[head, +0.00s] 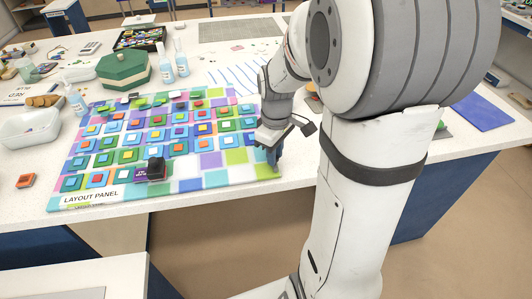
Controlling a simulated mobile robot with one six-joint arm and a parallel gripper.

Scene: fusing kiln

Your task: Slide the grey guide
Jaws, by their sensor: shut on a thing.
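The layout panel (216,180) is a flat board of coloured squares on the white worktable, with rows of small stacked tiles on it. My gripper (273,156) points down at the right edge of the panel. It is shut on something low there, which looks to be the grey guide. The jaws and wrist hide most of that thing, so its shape and its contact with the panel cannot be made out. A dark block with a purple label (156,169) stands near the front middle of the panel, apart from my gripper.
An orange tile (26,181) lies at the left. A blue sheet (483,111) lies at the right. Bare tabletop borders the panel's front.

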